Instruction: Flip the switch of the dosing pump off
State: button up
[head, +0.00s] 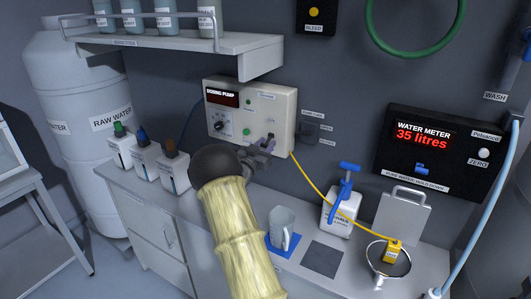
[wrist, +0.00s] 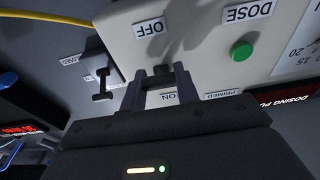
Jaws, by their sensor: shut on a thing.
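The dosing pump (head: 222,112) is a pale box on the wall, with a dark display, a black knob and green buttons. My gripper (head: 266,145) is at its lower right front. In the wrist view, my gripper (wrist: 163,86) has its two fingers around a small dark switch (wrist: 163,71) on the pump's face (wrist: 200,60). The OFF label (wrist: 149,28) and the ON label (wrist: 168,97) lie on opposite sides of the switch. The fingers hide much of the switch, so I cannot tell which way it points.
A dark wall box with a lever (wrist: 103,85) sits beside the pump. A yellow cable (head: 318,188) hangs from near the pump. Below are a jug (head: 281,222), a blue-topped container (head: 338,214) and several capped bottles (head: 146,157). A shelf (head: 190,48) juts out above left.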

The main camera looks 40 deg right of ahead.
dwell(0.4)
jog(key=o, duration=1)
jog(key=b+v, duration=0.2)
jog(key=v, duration=0.6)
jog(key=b+v, duration=0.3)
jog(key=v, duration=0.6)
jog(key=shift+a+f+b, duration=0.2)
jog(key=shift+f+b, duration=0.05)
jog(key=shift+b, duration=0.05)
